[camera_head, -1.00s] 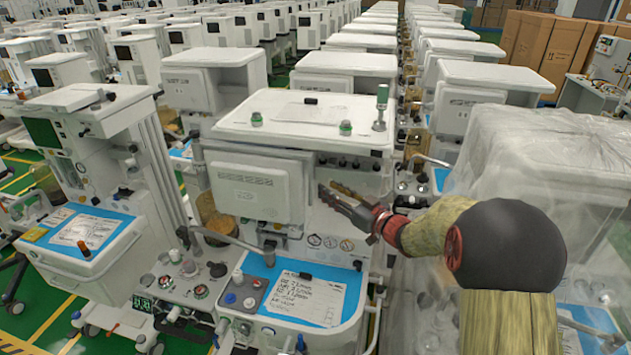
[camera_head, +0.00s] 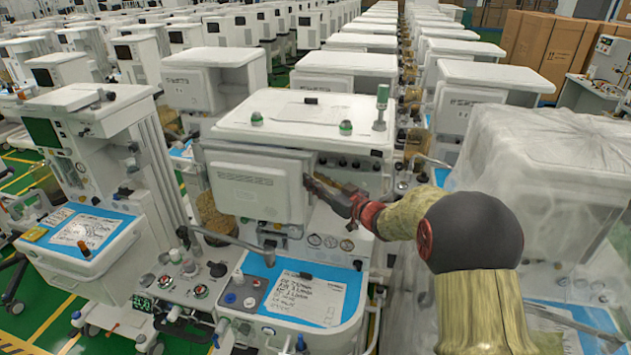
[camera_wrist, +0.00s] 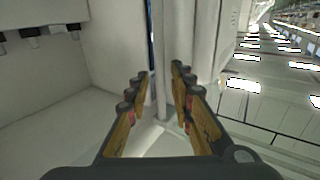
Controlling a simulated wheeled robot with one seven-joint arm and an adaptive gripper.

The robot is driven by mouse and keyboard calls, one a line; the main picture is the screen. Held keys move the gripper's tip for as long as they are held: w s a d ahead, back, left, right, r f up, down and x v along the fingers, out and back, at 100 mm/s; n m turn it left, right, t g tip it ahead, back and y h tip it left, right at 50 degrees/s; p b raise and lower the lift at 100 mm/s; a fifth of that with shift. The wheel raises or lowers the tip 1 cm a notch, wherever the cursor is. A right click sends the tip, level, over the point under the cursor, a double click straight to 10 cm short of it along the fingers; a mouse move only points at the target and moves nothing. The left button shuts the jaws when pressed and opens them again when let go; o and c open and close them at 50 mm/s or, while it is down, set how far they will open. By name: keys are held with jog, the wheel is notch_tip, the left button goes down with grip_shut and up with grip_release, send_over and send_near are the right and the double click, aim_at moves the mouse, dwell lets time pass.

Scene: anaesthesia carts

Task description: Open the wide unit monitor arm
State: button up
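The wide unit in the middle has a white monitor panel (camera_head: 248,192) on its front, turned toward the lower left. My gripper (camera_head: 308,183) is at the panel's right edge in the head view. In the wrist view the two fingers of my gripper (camera_wrist: 160,78) are apart, with a thin white upright edge (camera_wrist: 160,92) between them. I cannot tell whether either finger touches it. The panel's hinge side and back are mostly hidden.
The unit's white top (camera_head: 300,112) is above the panel, and a blue work surface (camera_head: 300,290) with a paper is below. A plastic-wrapped unit (camera_head: 560,170) stands close on the right, near my arm. Another cart (camera_head: 90,190) stands to the left.

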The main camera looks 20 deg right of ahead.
grip_shut()
dwell(0.6)
